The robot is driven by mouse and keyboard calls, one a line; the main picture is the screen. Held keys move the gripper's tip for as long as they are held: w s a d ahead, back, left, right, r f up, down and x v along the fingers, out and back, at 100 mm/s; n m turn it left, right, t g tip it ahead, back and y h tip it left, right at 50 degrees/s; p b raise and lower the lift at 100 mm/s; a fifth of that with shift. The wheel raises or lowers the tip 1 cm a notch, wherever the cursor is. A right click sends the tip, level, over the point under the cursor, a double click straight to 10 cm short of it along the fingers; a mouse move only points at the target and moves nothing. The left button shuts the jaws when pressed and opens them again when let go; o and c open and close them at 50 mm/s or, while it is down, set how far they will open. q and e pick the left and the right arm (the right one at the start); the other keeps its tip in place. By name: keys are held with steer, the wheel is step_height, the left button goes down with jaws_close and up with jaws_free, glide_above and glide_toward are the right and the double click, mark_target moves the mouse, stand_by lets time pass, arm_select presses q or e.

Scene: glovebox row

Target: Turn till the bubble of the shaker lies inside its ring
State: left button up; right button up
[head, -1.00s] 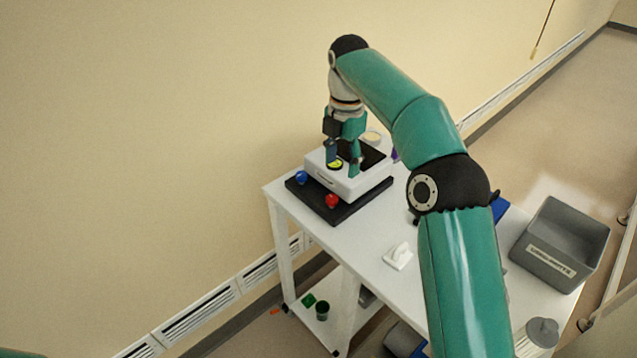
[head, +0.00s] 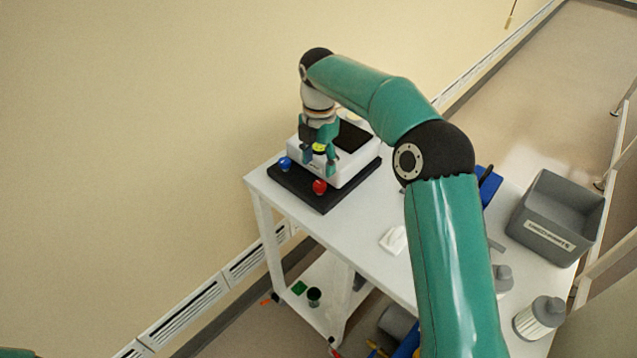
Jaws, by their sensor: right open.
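The shaker (head: 352,172) is a white box with a dark top pad, on a black base plate (head: 312,197) at the far left corner of the table. A blue knob (head: 285,163) and a red knob (head: 320,187) sit at the plate's front corners. The yellow-green bubble level (head: 319,147) shows between the fingers of my right gripper (head: 318,163); the bubble and its ring are too small to make out. My right gripper is open, pointing down at the shaker's front edge, between the two knobs. My left gripper is not in view.
The white table (head: 357,225) is clear in front of the shaker except for a small white block (head: 393,240). A grey bin (head: 558,218) stands at the right, with a ribbed cylinder (head: 539,318) nearer. A wall runs close behind on the left.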

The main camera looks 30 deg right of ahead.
mark_target(318, 183)
step_height(318, 183, down, 7)
steer(key=shift+r, duration=0.2)
jaws_close()
stand_by(0.4)
steer(key=shift+m, duration=0.3)
steer(key=m+p, duration=0.1)
steer(key=m, duration=0.2)
steer(key=shift+r, duration=0.1)
steer(key=m, duration=0.5)
steer(key=shift+w+m, duration=0.15)
steer(key=shift+m, duration=0.25)
